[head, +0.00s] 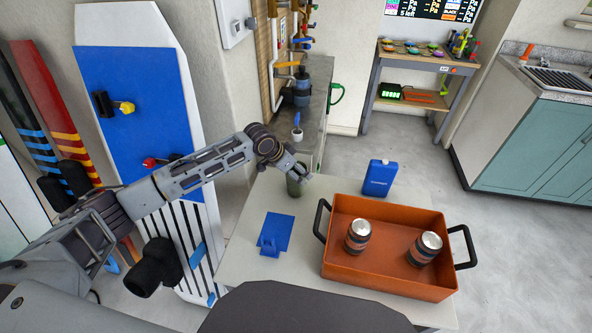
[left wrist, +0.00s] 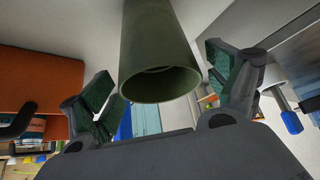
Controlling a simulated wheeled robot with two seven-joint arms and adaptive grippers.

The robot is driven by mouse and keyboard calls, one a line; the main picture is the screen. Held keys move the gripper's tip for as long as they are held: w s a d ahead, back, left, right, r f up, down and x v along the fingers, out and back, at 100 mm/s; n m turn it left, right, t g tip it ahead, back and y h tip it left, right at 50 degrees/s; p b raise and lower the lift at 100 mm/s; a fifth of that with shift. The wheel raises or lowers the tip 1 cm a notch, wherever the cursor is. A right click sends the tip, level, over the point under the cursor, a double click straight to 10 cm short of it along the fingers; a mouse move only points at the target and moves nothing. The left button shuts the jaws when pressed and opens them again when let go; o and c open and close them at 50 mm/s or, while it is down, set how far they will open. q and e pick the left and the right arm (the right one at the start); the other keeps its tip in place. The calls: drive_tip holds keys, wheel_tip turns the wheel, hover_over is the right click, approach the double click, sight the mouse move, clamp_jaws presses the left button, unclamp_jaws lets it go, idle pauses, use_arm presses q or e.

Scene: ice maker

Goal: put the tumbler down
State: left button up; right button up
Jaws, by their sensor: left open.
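The tumbler (head: 294,187) is a dark green cylinder at the back left of the white table (head: 246,212) in the head view. It looks upright there; its base seems to be on the table top, though exact contact is hard to see. My left gripper (head: 302,176) is at its upper part, partly covering it. In the left wrist view the tumbler (left wrist: 158,45) shows its open rim towards the camera, between the two spread fingers of my left gripper (left wrist: 161,80). Gaps show on both sides of it. My right gripper is not in view.
An orange tray (head: 338,268) with black handles holds two cans (head: 358,236) (head: 425,248) at the right. A blue flask (head: 380,178) stands behind it. A flat blue piece (head: 276,230) lies at the left of the table. Bare table lies between the tumbler and tray.

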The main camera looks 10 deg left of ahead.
use_arm(q)
drive_tip(key=shift+r, duration=0.2)
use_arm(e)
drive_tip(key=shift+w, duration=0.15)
use_arm(q)
drive_tip(key=v, duration=1.2)
drive_tip(key=shift+p, duration=0.35)
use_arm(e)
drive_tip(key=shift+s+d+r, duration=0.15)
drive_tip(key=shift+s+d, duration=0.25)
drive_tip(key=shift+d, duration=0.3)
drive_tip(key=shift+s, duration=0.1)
